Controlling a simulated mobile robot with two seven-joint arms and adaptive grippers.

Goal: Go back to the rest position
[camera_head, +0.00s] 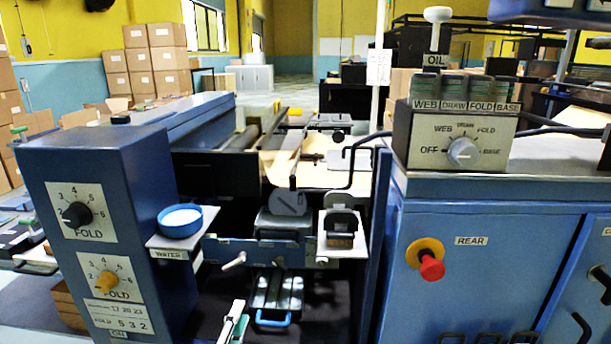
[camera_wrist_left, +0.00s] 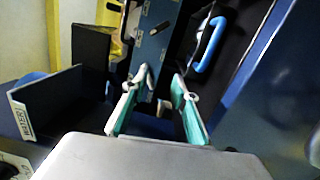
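My left gripper (camera_head: 236,326) shows at the bottom of the head view, in front of the blue machine. In the left wrist view its two green-padded fingers (camera_wrist_left: 162,84) stand apart with nothing held between them. The tray with the blue handle (camera_head: 274,320) is just right of and beyond it in the head view; the blue handle (camera_wrist_left: 211,45) also shows beyond the fingers in the wrist view. I do not see my right gripper.
A blue dial cabinet (camera_head: 105,220) stands left, with a blue water dish (camera_head: 180,221) on a shelf beside it. A blue cabinet (camera_head: 480,270) with a red stop knob (camera_head: 431,266) stands right. A selector box (camera_head: 455,140) sits on top. Cartons (camera_head: 155,60) are stacked behind.

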